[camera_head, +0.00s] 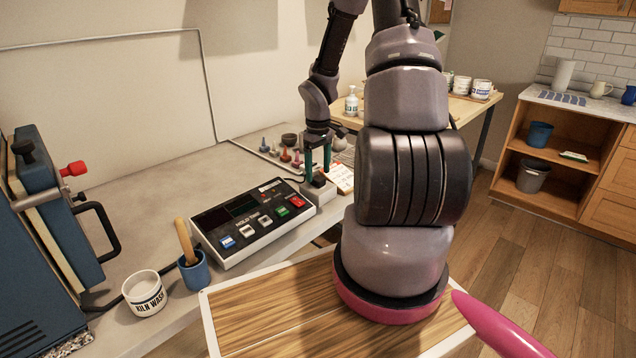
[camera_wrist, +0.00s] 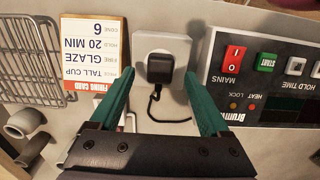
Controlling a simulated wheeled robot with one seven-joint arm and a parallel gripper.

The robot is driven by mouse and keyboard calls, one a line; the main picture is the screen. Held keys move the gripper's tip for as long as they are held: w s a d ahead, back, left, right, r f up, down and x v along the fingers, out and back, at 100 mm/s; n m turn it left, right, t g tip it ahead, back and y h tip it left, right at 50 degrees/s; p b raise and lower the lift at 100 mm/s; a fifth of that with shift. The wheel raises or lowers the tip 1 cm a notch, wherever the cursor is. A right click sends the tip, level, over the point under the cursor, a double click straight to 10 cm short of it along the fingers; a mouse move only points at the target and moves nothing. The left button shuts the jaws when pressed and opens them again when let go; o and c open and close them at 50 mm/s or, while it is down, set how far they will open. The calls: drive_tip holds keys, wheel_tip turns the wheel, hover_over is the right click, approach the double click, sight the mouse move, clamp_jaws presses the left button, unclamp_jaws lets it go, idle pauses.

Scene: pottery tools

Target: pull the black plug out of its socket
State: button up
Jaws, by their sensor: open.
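The black plug (camera_wrist: 160,69) sits in a pale socket block (camera_wrist: 178,46) in the wrist view, with a dark cord curling away below it. In the head view the plug (camera_head: 319,181) shows small on the socket block (camera_head: 320,193), at the right end of the control box. My gripper (camera_wrist: 160,88) has green fingers that are open and empty. The fingers stand on either side of the plug, apart from it. In the head view my gripper (camera_head: 317,172) points down over the socket block. I cannot tell the exact height of the fingertips above the plug.
The control box (camera_head: 252,223) with coloured buttons stands beside the socket. A firing card (camera_wrist: 91,49) lies on the other side, near a wire rack (camera_wrist: 40,55). A kiln wash cup (camera_head: 145,293) and a blue pot (camera_head: 193,271) stand at the front left.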

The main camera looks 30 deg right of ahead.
sight(318, 178)
drive_tip(key=shift+f, duration=1.25)
clamp_jaws()
drive_tip(key=shift+r, duration=3)
